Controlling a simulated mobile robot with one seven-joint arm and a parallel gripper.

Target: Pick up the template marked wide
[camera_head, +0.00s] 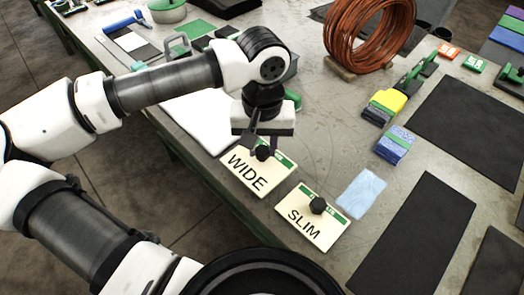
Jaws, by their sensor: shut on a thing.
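The template marked WIDE (245,175) is a cream plate with a green strip along its far edge and a dark round knob. It is at the front left edge of the grey table. My gripper (264,150) points down over it, shut on its knob. I cannot tell whether the plate is lifted off the table. The template marked SLIM (306,222) lies to its right and nearer, with a similar knob and green strip, apart from my gripper.
A light blue cloth (361,194) lies right of the SLIM template. Black mats (415,235) cover the right side. A blue bundle (396,145), a yellow block (388,101) and a copper coil (369,35) stand farther back. White sheeting (197,118) lies behind my arm. The table's front edge is close.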

